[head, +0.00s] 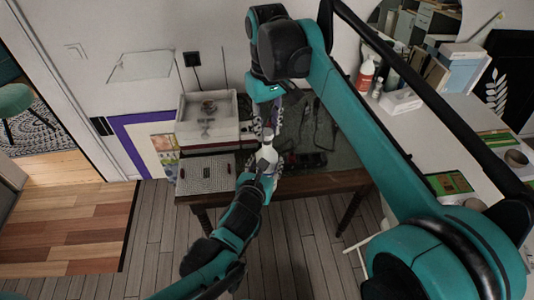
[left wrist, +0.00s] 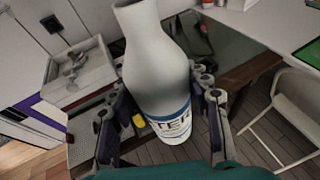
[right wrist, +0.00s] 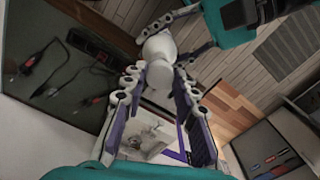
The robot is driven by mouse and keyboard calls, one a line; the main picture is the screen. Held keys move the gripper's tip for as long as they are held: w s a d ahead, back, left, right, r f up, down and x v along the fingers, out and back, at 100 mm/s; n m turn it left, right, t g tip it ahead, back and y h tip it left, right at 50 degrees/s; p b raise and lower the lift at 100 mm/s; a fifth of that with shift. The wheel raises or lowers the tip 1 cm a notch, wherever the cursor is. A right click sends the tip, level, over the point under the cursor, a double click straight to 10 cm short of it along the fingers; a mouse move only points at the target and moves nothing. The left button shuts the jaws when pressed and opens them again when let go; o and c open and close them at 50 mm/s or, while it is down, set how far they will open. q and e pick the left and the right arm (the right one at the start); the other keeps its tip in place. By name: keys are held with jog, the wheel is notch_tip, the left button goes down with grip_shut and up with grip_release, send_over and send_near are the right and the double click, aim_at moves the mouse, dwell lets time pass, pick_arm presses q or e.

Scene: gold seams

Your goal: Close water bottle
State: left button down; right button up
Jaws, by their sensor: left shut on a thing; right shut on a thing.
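A white water bottle (head: 268,154) with a blue and white label stands nearly upright in the air in front of the wooden table. My left gripper (head: 262,168) is shut around its body from below; the left wrist view shows the bottle (left wrist: 160,65) close up between the fingers, its top cut off. My right gripper (head: 268,128) points down over the bottle's top, its fingers shut on a small pale piece, seemingly the cap (right wrist: 158,76). In the right wrist view the bottle is directly beyond those fingers. Whether the cap touches the neck cannot be told.
The wooden table (head: 310,183) behind the bottle bears a white box-like tray (head: 207,107), a perforated panel (head: 207,174), and dark tools and cables. A white desk (head: 405,126) with a bottle, tissue box and books is at the right. The floor at the lower left is clear.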

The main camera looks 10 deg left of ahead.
aim_at(267, 132)
jog(key=shift+f, duration=0.15)
jog(key=shift+f, duration=0.75)
jog(key=shift+f, duration=0.6)
dwell(0.3)
